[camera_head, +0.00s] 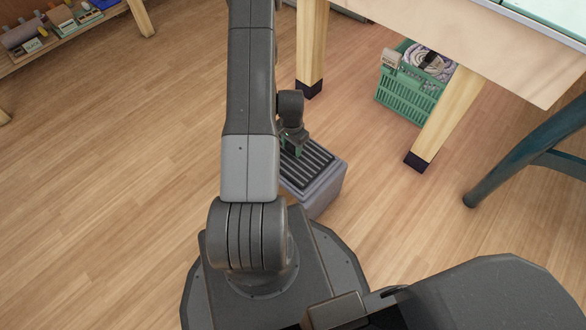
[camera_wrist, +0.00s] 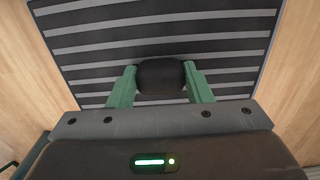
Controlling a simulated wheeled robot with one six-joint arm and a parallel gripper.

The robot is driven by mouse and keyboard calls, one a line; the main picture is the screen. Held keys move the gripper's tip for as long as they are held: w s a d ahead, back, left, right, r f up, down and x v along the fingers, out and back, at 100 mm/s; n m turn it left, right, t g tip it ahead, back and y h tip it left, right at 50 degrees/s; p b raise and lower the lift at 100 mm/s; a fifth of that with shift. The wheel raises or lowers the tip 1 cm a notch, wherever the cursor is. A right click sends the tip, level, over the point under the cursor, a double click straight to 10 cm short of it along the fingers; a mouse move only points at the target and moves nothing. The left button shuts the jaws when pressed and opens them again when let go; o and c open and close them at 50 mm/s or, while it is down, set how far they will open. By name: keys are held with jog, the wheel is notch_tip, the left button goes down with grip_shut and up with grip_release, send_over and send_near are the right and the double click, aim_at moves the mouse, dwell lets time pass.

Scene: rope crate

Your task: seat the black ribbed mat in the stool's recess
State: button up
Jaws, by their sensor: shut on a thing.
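The black ribbed mat (camera_head: 315,168) lies over the top of the grey stool (camera_head: 327,192), just beyond my base. In the wrist view the mat (camera_wrist: 100,50) fills the upper part, dark with light grey stripes. My gripper (camera_head: 292,150) is above the mat, pointing down. My arm hides the mat's left part in the head view. I cannot tell whether the mat sits flush in the recess or just above it.
A table leg (camera_head: 311,45) stands just behind the stool, and another (camera_head: 445,115) to the right. A green crate (camera_head: 408,98) with rope is under the table. A teal leg (camera_head: 520,155) is at right. A low shelf (camera_head: 60,45) is far left. Wooden floor lies clear at left.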

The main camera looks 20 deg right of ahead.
jog(key=shift+f+b, duration=0.6)
jog(key=shift+f, duration=0.05)
dwell(0.7)
jog(key=o, duration=1.3)
notch_tip(320, 180, up, 14)
jog(key=p, duration=0.4)
jog(key=shift+f, duration=0.1)
